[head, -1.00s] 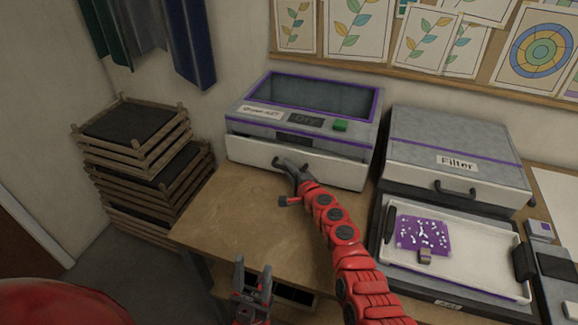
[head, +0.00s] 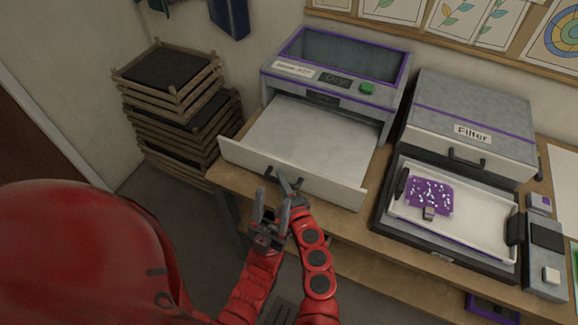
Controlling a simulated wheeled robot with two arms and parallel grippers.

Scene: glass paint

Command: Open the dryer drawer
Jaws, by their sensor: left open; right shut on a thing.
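The dryer (head: 345,70) stands at the back of the table, grey with purple trim and a green button. Its drawer (head: 312,140) is pulled far out toward me, with a pale, empty-looking floor and a white front panel. My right gripper (head: 284,182) is shut on the dark drawer handle (head: 286,172) at the middle of that panel, partly hiding it. My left gripper (head: 268,208) is open and empty, fingers up, just in front of and below the drawer front, close beside my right gripper.
To the right stand a Filter box (head: 470,110) and a white tray (head: 480,222) holding a purple speckled sheet (head: 430,196). Stacked wooden racks (head: 175,85) stand left of the table. A grey device (head: 545,270) lies at the far right.

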